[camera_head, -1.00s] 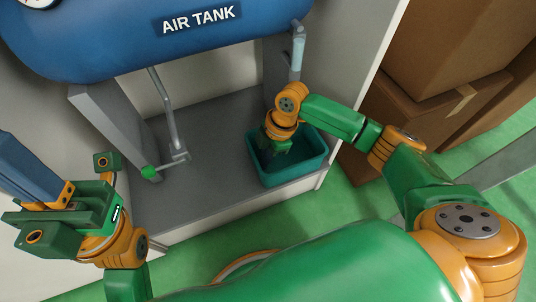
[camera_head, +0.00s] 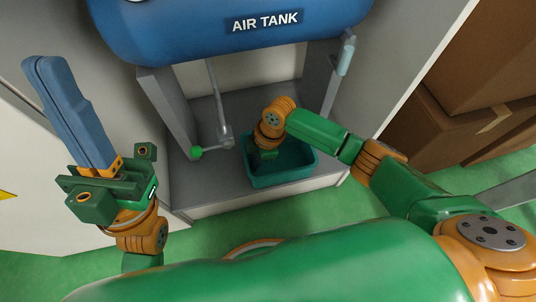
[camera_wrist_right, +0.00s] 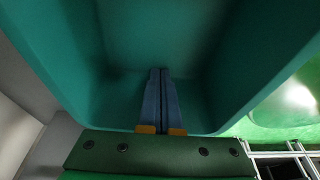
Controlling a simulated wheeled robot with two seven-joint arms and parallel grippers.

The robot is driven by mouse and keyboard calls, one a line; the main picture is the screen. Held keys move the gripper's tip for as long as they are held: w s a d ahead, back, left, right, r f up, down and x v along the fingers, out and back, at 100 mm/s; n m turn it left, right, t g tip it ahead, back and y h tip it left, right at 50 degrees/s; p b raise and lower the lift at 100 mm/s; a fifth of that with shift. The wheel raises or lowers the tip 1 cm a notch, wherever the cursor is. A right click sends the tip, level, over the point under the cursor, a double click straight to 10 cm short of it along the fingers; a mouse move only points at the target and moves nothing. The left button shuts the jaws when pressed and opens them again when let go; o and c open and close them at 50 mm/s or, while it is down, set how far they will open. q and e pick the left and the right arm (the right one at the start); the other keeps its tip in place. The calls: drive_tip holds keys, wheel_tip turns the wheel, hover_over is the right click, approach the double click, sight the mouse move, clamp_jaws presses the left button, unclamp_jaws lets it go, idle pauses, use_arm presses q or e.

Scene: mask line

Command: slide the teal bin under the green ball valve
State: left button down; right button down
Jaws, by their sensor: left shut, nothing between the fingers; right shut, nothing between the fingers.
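The teal bin (camera_head: 285,178) sits on the grey shelf floor under the blue tank, to the right of the green ball valve (camera_head: 195,152). The valve is at the end of a bent grey pipe, and the bin's left edge is close to that pipe. My right gripper reaches down into the bin; its fingers are hidden in the head view. In the right wrist view its blue fingers (camera_wrist_right: 160,72) are shut together and empty, with teal bin walls (camera_wrist_right: 150,30) around them. I cannot tell whether they touch a wall. My left gripper (camera_head: 45,64) is shut and empty, raised at the left, away from the bin.
The air tank (camera_head: 240,25) hangs over the shelf, with a grey post (camera_head: 168,110) on the left. The bare shelf floor (camera_head: 205,190) is clear left of the bin. Cardboard boxes (camera_head: 460,75) stand at the right, outside the cabinet.

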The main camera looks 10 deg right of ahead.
drive_tip(key=shift+a, duration=0.35)
